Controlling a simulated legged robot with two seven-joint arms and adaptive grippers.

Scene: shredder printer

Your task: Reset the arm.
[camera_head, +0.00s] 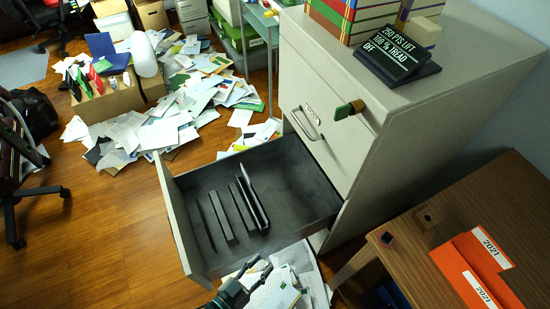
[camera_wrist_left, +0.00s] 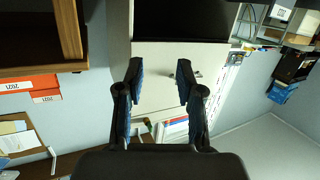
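My left gripper (camera_head: 256,272) shows at the bottom of the head view, just in front of the open drawer and over scattered papers. In the left wrist view my left gripper (camera_wrist_left: 159,68) has its two blue-padded fingers spread apart with nothing between them. Behind them is the pale cabinet front, seen upside down. My right gripper is in neither view.
The grey cabinet (camera_head: 337,105) has a drawer (camera_head: 178,220) pulled out, holding dark dividers. A wooden desk (camera_head: 455,205) with orange folders (camera_head: 470,268) stands at right. Papers (camera_head: 165,125) and boxes (camera_head: 108,101) cover the floor behind; bare floor lies at left.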

